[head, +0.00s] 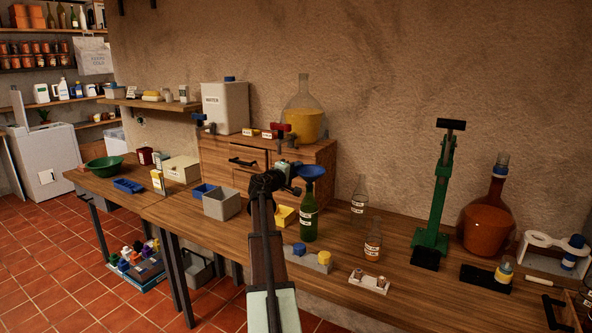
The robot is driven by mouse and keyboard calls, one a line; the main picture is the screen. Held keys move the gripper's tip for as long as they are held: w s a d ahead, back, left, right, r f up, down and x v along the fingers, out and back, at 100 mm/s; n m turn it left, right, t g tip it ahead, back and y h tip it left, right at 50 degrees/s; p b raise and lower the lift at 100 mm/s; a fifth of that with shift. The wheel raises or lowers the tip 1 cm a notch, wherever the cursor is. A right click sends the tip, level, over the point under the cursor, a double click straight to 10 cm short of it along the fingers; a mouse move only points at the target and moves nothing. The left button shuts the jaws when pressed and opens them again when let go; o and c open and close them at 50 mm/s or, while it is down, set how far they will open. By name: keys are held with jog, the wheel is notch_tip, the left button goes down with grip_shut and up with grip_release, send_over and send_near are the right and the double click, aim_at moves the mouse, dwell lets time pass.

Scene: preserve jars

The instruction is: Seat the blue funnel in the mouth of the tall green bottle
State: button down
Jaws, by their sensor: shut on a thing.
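The blue funnel (312,171) is upright, wide rim up, directly over the tall green bottle (308,222) in the head view. The bottle stands upright on the wooden bench and has a white label. My gripper (297,183) is at the left side of the funnel, shut on it. The funnel's lower end lines up with the bottle's neck. I cannot tell whether its stem is inside the mouth or just above it, as the parts are small and the gripper partly covers them.
Clear bottles (359,204) stand right of the green bottle, with a green press (436,200) further right. A grey box (221,204) and a yellow block (284,216) are to the left. A grey block with coloured knobs (307,259) lies in front. A drawer cabinet (226,160) stands behind.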

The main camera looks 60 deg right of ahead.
jog(key=shift+f, duration=0.25)
jog(key=c, duration=0.9)
grip_release()
jog(key=shift+c, duration=0.2)
jog(key=shift+a, duration=0.1)
jog(key=a, duration=1.3)
jog(key=shift+w+a, duration=0.3)
jog(key=shift+w, duration=0.1)
